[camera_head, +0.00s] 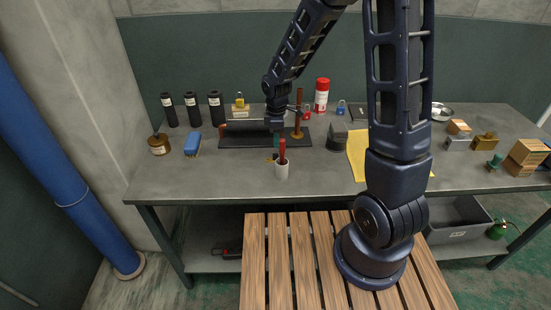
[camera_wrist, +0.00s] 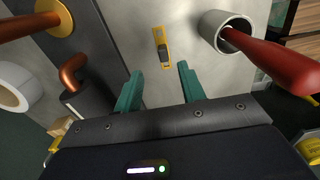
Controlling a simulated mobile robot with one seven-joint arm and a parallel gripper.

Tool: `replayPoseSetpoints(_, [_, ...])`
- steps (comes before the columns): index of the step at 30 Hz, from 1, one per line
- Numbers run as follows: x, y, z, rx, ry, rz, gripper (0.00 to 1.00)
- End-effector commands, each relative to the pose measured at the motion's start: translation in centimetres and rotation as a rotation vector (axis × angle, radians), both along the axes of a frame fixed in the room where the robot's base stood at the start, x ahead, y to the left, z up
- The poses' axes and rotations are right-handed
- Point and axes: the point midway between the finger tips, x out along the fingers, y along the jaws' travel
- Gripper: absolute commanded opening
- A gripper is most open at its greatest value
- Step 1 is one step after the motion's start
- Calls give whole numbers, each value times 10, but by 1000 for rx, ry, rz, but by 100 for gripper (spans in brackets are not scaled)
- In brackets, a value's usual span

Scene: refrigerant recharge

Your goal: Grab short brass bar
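A short brass-yellow bar (camera_wrist: 155,34) with a dark grey piece across its middle lies on the grey bench top, in the upper middle of the wrist view. In the head view a small yellowish spot (camera_head: 270,157) beside the white cup may be the same bar; it is too small to be sure. My gripper (camera_wrist: 160,88) is open and empty, its two teal fingers apart. In the wrist view the bar shows beyond the fingertips, in line with the gap between them. The fingers do not touch it.
A white cup (camera_head: 282,171) with a red-handled tool (camera_wrist: 275,55) stands close to the bar. A copper pipe (camera_head: 298,115) rises from the dark mat (camera_head: 232,142). A blue brush-like block (camera_head: 192,144) lies left. The bench front is clear left of the cup.

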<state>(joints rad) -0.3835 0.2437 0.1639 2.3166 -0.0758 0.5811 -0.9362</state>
Motion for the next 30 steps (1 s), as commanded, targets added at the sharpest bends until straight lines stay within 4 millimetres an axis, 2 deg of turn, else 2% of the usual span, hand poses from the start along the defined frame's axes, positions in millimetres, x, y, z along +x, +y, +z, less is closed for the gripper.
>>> replayPoseSetpoints(3, [-1, 1, -17, -1, 2, 1, 40])
replayPoseSetpoints(13, [-2, 1, -37, -1, 1, 1, 40])
replayPoseSetpoints(22, [-5, 4, -74, -2, 2, 0, 40])
replayPoseSetpoints(30, [-4, 4, -82, 0, -1, -1, 40])
